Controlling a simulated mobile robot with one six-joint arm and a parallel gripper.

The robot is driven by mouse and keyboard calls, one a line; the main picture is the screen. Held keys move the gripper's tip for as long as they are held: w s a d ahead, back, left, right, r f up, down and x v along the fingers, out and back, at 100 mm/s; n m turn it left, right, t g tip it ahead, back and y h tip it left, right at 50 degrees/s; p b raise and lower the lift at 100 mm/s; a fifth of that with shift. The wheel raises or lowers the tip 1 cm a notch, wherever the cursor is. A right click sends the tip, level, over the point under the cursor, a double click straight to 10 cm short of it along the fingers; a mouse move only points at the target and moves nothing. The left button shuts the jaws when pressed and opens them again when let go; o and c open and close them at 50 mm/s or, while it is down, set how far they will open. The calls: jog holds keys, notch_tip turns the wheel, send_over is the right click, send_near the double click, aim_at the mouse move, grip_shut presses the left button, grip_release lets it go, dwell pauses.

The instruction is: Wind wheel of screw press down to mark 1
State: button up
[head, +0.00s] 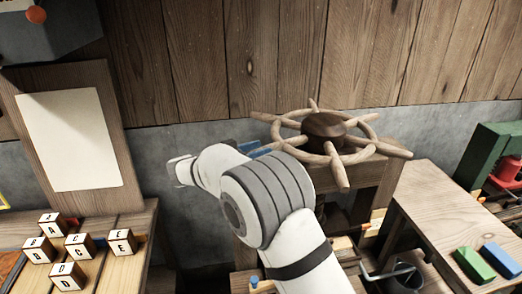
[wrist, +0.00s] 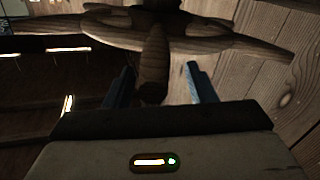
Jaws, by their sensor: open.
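The wooden wheel (head: 326,128) with several spoke handles lies flat on top of the wooden screw press (head: 374,185). My gripper (head: 258,149) is at the wheel's left side in the head view, mostly hidden behind my own arm. In the wrist view my gripper (wrist: 160,88) is open, with one blue finger on each side of a wheel handle (wrist: 154,65). The handle's end reaches down between the fingers; I cannot tell whether either finger touches it. The wheel's rim (wrist: 205,43) spans the top of the wrist view. I cannot make out mark 1.
Lettered cubes (head: 79,246) stand on a table at the left, below a board with a blank sheet (head: 69,138). At the right, a table (head: 440,215) holds green (head: 474,265) and blue (head: 501,259) blocks. A plank wall (head: 250,60) stands close behind the wheel.

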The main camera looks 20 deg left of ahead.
jog(key=b+v, duration=0.2)
jog(key=v, duration=0.4)
jog(key=shift+s, duration=0.4)
jog(key=shift+a, duration=0.15)
